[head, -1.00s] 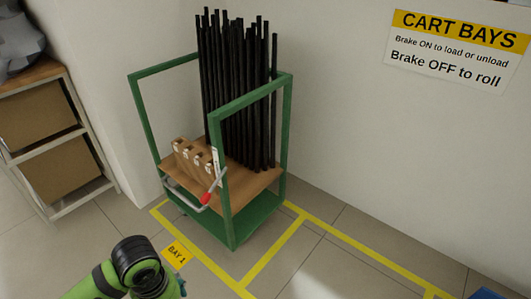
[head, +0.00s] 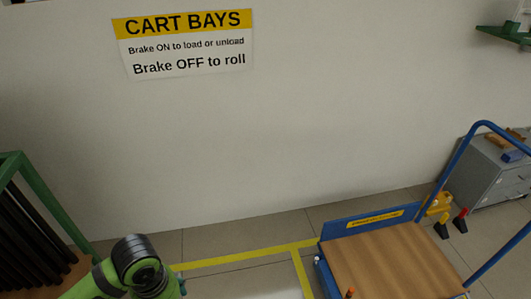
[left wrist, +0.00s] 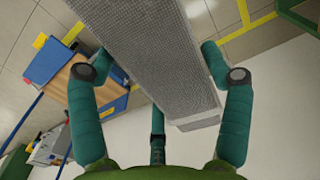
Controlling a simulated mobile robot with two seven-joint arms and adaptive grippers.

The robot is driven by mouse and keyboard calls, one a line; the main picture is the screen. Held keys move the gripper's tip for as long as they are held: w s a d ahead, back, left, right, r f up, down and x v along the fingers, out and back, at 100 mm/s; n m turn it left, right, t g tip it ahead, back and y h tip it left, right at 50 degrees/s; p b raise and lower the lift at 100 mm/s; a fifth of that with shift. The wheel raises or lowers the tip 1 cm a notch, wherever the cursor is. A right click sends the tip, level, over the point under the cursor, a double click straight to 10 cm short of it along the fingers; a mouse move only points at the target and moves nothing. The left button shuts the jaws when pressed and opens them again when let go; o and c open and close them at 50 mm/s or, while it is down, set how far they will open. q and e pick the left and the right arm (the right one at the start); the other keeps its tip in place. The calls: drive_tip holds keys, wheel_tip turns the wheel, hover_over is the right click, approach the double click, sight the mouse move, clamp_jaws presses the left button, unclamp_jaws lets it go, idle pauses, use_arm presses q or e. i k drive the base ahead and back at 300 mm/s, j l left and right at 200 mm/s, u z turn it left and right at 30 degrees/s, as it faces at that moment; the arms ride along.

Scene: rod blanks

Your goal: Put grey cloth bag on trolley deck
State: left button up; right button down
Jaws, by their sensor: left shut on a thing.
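My left gripper (left wrist: 158,52) is shut on the grey cloth bag (left wrist: 160,62), a long grey woven shape between its teal fingers in the left wrist view. In the head view only my left arm shows at the bottom left, and the bag is out of sight. The trolley deck (head: 390,268) is a bare brown wooden board with a blue frame, at the lower right of the head view. The trolley also shows at the left of the left wrist view (left wrist: 70,92), apart from the bag. My right gripper is not in view.
A green cart (head: 45,205) with black rods stands at the left edge. The trolley's blue handle (head: 457,165) rises on its right side. A grey cabinet (head: 485,170) stands beyond it. Yellow lines (head: 235,257) mark clear floor before the wall.

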sight(383, 275)
drive_tip(key=i+j+z, duration=0.1)
drive_tip(key=z, duration=0.35)
drive_tip(key=i+j+z, duration=0.15)
drive_tip(key=z, duration=0.25)
drive_tip(key=i+j+z, duration=0.2)
drive_tip(key=z, duration=0.25)
drive_tip(key=i+j+z, duration=0.15)
drive_tip(key=z, duration=0.25)
drive_tip(key=i+j+z, duration=0.2)
drive_tip(key=j+z, duration=0.15)
drive_tip(key=z, duration=0.15)
drive_tip(key=i+j+z, duration=0.15)
drive_tip(key=j+z, duration=0.3)
drive_tip(key=i+j+z, duration=0.1)
drive_tip(key=j+z, duration=0.85)
drive_tip(key=l, duration=0.1)
